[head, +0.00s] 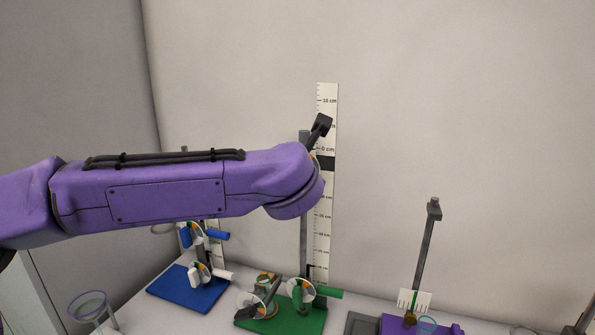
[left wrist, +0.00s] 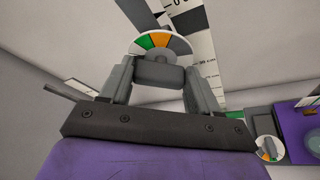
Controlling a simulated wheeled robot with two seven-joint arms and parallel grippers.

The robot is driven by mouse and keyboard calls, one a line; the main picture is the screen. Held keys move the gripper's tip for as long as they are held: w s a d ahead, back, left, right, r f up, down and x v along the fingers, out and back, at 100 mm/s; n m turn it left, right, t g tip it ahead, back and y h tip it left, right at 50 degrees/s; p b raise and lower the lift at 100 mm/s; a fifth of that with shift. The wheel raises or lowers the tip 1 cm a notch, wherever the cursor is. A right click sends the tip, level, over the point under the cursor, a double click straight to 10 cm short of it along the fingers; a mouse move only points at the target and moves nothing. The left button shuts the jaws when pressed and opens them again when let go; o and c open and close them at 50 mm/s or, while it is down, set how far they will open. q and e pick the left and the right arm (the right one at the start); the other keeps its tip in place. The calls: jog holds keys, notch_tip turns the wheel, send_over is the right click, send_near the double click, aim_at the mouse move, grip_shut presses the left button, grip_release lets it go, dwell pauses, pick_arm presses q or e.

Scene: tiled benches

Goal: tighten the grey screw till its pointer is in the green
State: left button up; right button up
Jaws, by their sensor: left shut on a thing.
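In the left wrist view my left gripper (left wrist: 157,70) is shut on the grey screw (left wrist: 158,77), with one finger on each side of its dark grey head. Just beyond the head is a round dial (left wrist: 158,45) with white, green and orange sectors. I cannot make out a pointer on it. In the head view my purple left arm reaches in from the left and hides the gripper and the screw. Only a sliver of a dial (head: 316,160) shows past its end, by the tall grey post (head: 303,238) on the green base (head: 295,322).
A ruler (head: 323,215) stands behind the post. A blue base (head: 187,290) with dials and handles is at the left, near a glass-like cup (head: 88,306). A purple base (head: 393,327) with a slanting rod (head: 423,255) is at the right. The wall is close behind.

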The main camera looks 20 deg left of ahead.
pick_arm(q)
jog(key=m+t+y, duration=0.1)
jog(key=m, duration=0.1)
jog(key=shift+d+f+m+y, duration=0.1)
jog(key=shift+d+m+y, duration=0.05)
jog(key=shift+m+y, duration=0.2)
jog(key=m, duration=0.1)
jog(key=m+t+y, duration=0.1)
jog(key=m, duration=0.2)
jog(key=shift+d+f, duration=0.1)
jog(key=shift+f, duration=0.15)
jog(key=o, duration=1.2)
jog(key=shift+s+m+t, duration=0.15)
jog(key=shift+m+t, duration=0.1)
jog(key=shift+t, duration=0.05)
jog(key=shift+o, duration=0.2)
